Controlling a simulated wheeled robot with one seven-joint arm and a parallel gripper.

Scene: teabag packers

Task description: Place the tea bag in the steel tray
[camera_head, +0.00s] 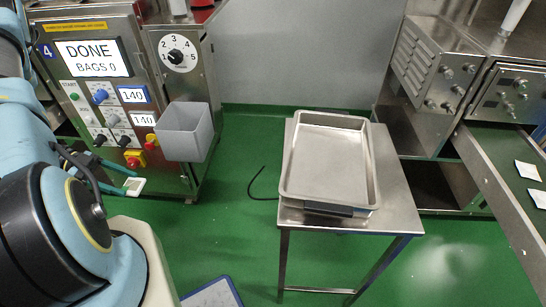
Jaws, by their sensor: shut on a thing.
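The steel tray (328,160) lies flat on a small steel table, right of the middle of the view. It is empty. My gripper (125,181) is at the left, in front of the packing machine, and well to the left of the tray. It is shut on a small white tea bag (134,187) held at its fingertips. Part of the gripper is hidden behind my own arm.
The small steel table (398,200) stands on a green floor. The packing machine (110,40) with a grey bin (185,132) is at the left, reading "DONE BAGS 0". At the right, a conveyor (505,185) carries white packets (527,170). The space above the tray is clear.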

